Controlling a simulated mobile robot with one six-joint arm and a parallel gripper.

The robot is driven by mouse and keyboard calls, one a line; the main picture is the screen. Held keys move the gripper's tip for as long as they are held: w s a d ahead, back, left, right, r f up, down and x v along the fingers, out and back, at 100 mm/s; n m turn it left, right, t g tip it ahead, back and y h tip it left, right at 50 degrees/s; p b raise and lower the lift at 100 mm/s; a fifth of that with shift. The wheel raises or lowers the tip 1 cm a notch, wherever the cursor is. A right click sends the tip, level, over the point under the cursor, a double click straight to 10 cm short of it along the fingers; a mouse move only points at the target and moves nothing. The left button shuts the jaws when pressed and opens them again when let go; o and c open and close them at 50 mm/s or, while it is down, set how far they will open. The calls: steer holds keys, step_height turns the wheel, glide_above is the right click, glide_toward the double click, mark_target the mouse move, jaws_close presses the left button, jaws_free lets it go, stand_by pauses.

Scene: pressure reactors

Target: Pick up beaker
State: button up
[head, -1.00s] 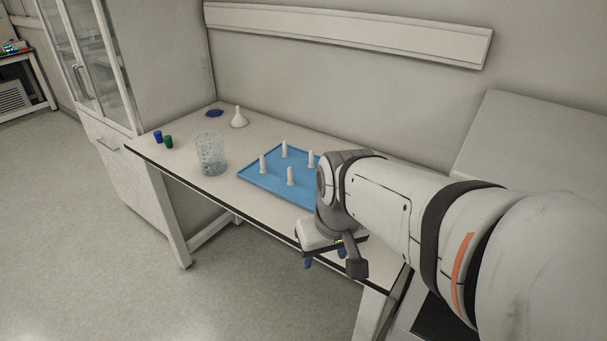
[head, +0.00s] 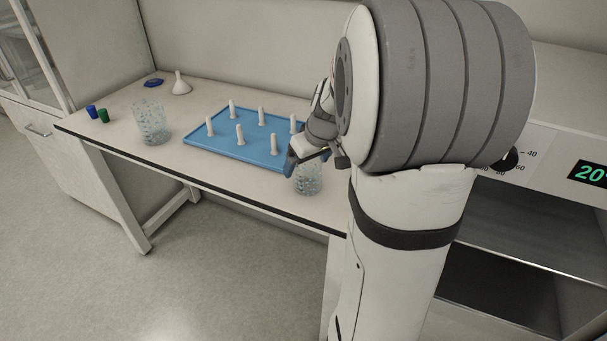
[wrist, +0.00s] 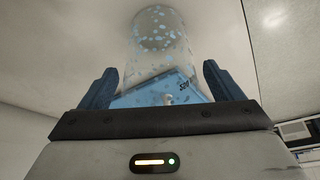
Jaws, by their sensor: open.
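A clear glass beaker with a bluish speckled pattern (head: 308,180) stands upright near the front edge of the bench, right of the blue tray. My gripper (head: 301,162) is open at this beaker, at about its rim height. In the wrist view a speckled beaker (wrist: 160,35) lies ahead, framed between the two blue fingers of my gripper (wrist: 159,69). I see gaps on both sides, and cannot tell how far the fingers reach around it. A second similar beaker (head: 151,123) stands left of the tray. My arm hides part of the bench's right end.
The blue tray (head: 197,139) with several upright white pegs lies close to the gripper. A white funnel (head: 181,84), a dark blue item (head: 154,82), a blue cap (head: 92,112) and a green cap (head: 104,116) stand farther left. A device with a green display (head: 592,173) is at right.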

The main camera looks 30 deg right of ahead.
steer(key=shift+x, duration=0.9)
steer(key=shift+r, duration=0.1)
steer(key=shift+c, duration=0.3)
steer(key=c, duration=1)
